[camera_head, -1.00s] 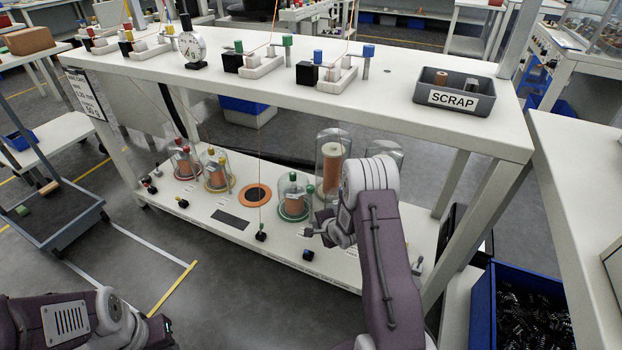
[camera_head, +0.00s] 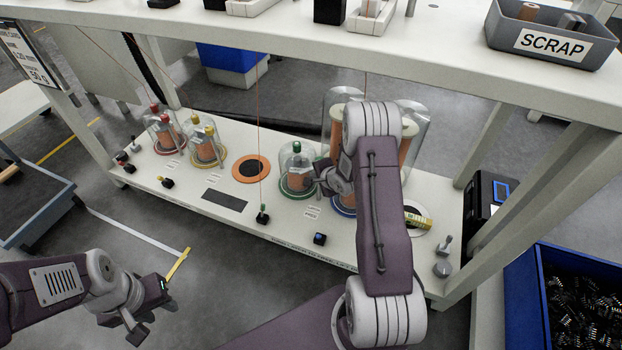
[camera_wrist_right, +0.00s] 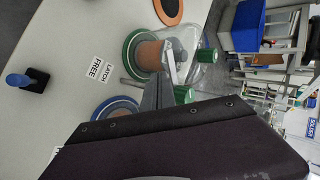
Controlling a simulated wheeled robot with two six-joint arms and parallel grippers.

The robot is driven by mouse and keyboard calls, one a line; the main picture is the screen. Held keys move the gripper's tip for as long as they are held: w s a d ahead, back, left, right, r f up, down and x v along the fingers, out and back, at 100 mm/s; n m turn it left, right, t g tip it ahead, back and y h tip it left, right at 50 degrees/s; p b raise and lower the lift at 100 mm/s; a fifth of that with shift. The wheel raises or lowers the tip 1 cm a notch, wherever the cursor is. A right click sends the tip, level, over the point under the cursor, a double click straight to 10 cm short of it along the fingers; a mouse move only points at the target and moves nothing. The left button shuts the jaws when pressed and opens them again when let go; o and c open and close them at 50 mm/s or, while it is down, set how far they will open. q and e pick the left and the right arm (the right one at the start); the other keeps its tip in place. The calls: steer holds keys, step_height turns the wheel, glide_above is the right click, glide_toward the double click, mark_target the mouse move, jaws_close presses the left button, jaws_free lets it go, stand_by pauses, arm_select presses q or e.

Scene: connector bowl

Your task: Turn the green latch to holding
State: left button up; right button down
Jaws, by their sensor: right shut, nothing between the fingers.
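The green station's glass dome (camera_head: 297,168) stands on a green-ringed base on the lower shelf, with a copper spool inside; it also shows in the right wrist view (camera_wrist_right: 188,45). In that view a green cylindrical knob, apparently the latch handle (camera_wrist_right: 184,94), is just beside my right fingers, with another green knob (camera_wrist_right: 208,58) on the dome. Contact is unclear. A "LATCH FREE" label (camera_wrist_right: 95,68) lies beside the base. My right gripper (camera_head: 324,177) is shut and empty, right of the dome (camera_wrist_right: 157,88). My left gripper (camera_head: 150,309) seems open and empty, away from the shelf.
Red (camera_head: 164,135) and yellow (camera_head: 207,148) domes stand left; taller glass domes (camera_head: 413,130) stand right. A green-topped black block (camera_head: 262,215) and a blue-topped one (camera_head: 320,238) sit along the front edge. The upper bench, carrying a scrap bin (camera_head: 552,38), overhangs the back. Wires hang down.

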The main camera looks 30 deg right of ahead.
arm_select(q)
steer(key=shift+w+a+f, duration=0.1)
steer(key=shift+w, duration=0.4)
arm_select(e)
steer(key=shift+w+r, duration=0.1)
steer(key=shift+w, duration=0.4)
